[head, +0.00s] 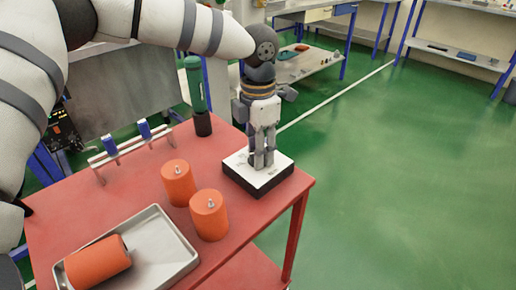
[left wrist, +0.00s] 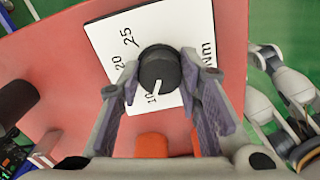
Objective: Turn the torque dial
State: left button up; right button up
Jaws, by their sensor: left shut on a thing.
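The torque dial is a black round knob (left wrist: 159,66) with a white pointer, on a white plate (left wrist: 104,38) marked 10, 20, 25 and Nm in the left wrist view. The pointer is close to the 10 mark. In the head view the plate (head: 277,181) tops a dark block near the table's right corner.
Two orange cylinders (head: 179,182) (head: 209,214) stand left of the dial on the red table (head: 135,190). Another orange cylinder (head: 97,261) lies in a metal tray (head: 157,246). A green-handled tool (head: 196,90) and a small rack (head: 130,150) stand behind. Floor beyond the right edge is clear.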

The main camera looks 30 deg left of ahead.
dwell(0.3)
pick_arm(q)
jog(key=o, duration=1.1)
jog(key=shift+o, duration=0.2)
notch_tip(320, 180, up, 12)
jog(key=shift+f, duration=0.1)
